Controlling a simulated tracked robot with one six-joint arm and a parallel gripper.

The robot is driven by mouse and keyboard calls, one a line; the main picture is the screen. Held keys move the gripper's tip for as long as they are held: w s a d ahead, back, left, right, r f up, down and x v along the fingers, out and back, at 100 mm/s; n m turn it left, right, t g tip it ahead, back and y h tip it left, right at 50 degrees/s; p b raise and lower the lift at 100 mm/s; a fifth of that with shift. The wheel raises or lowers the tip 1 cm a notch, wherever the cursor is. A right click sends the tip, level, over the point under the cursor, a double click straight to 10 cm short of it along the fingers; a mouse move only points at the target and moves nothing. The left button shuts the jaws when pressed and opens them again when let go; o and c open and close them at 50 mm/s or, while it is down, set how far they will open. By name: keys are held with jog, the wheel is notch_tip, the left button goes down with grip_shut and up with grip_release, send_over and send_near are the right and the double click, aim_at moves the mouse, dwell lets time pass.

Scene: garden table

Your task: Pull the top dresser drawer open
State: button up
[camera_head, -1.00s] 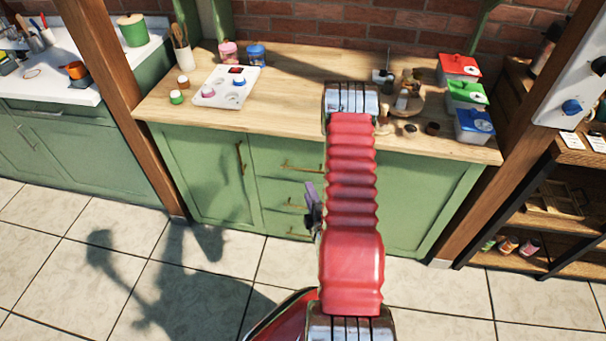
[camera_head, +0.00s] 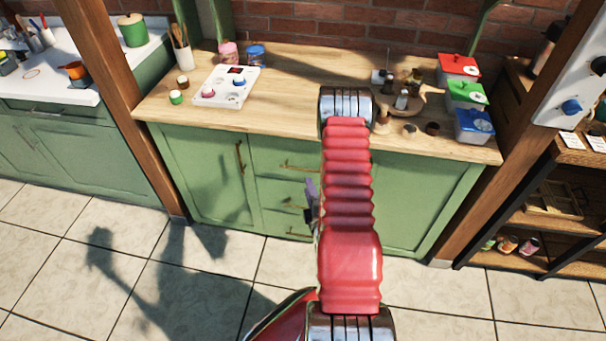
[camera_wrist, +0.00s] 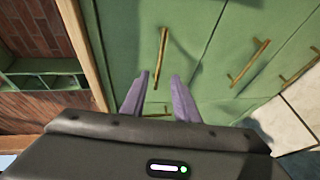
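The green dresser holds a stack of three drawers. The top drawer (camera_head: 278,154) looks shut; my arm hides its right part. Its brass bar handle (camera_head: 300,168) shows left of my arm and also in the wrist view (camera_wrist: 162,45). My gripper (camera_wrist: 159,74) is open, with two purple fingers apart. In the wrist view one end of the top handle appears between the fingertips; I cannot tell whether they touch it. In the head view only a purple finger shows, beside my arm, near the middle drawer's height.
The middle handle (camera_wrist: 249,62) and bottom handle (camera_wrist: 300,68) lie farther right in the wrist view. A door handle (camera_head: 240,157) is left of the drawers. The wooden countertop (camera_head: 300,90) overhangs above. The tiled floor (camera_head: 210,270) in front is clear.

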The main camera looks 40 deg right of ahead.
jog(key=x, duration=0.9)
jog(key=shift+w, duration=0.25)
jog(key=shift+d+f, duration=0.1)
jog(key=shift+d, duration=0.05)
grip_shut()
